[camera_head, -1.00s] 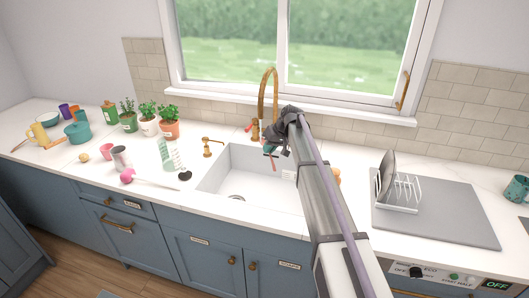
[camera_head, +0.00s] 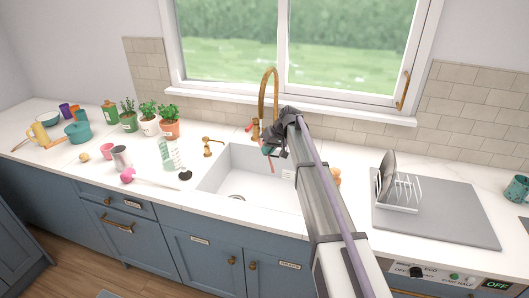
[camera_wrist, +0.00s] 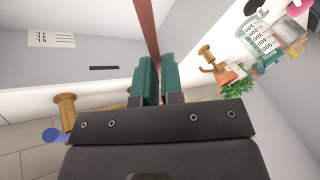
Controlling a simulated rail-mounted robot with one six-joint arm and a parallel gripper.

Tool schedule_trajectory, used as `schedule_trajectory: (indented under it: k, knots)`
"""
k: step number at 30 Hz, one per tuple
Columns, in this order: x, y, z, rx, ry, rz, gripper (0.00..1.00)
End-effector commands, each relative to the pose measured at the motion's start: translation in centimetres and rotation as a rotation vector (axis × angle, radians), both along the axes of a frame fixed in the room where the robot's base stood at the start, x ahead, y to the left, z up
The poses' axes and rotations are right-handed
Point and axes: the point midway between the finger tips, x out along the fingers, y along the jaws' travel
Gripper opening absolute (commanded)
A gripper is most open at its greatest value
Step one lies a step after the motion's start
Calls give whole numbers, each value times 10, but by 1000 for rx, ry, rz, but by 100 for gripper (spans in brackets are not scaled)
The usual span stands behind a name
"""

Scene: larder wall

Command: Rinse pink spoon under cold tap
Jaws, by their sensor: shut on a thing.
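My gripper (camera_head: 268,150) is over the sink (camera_head: 222,168), close to the brass tap (camera_head: 268,90). Its teal fingers (camera_wrist: 155,80) are shut on a thin reddish-pink strip, seemingly the pink spoon (camera_wrist: 145,28). In the head view the spoon (camera_head: 271,166) hangs down, tilted, over the basin. The spoon's far end is out of the wrist view. In the wrist view, brass tap parts (camera_wrist: 65,106) and a blue knob (camera_wrist: 53,135) show at lower left. A red knob (camera_head: 250,127) shows beside the tap in the head view. I see no water running.
A brass soap dispenser (camera_head: 210,147) stands left of the sink. A pink-headed utensil (camera_head: 127,176), bottles and potted herbs (camera_head: 168,127) are further left. A dish rack (camera_head: 400,195) stands on a grey mat (camera_head: 455,215) at right. The window is behind the tap.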

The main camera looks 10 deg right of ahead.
Motion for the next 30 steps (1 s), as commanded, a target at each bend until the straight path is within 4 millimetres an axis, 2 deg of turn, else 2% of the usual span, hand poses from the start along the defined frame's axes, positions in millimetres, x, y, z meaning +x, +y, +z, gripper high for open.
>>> schedule_trajectory:
  k: [21,30]
  knots:
    - [-66,-34,0,0,0,-1,0]
    - [-67,-35,0,0,0,0,0]
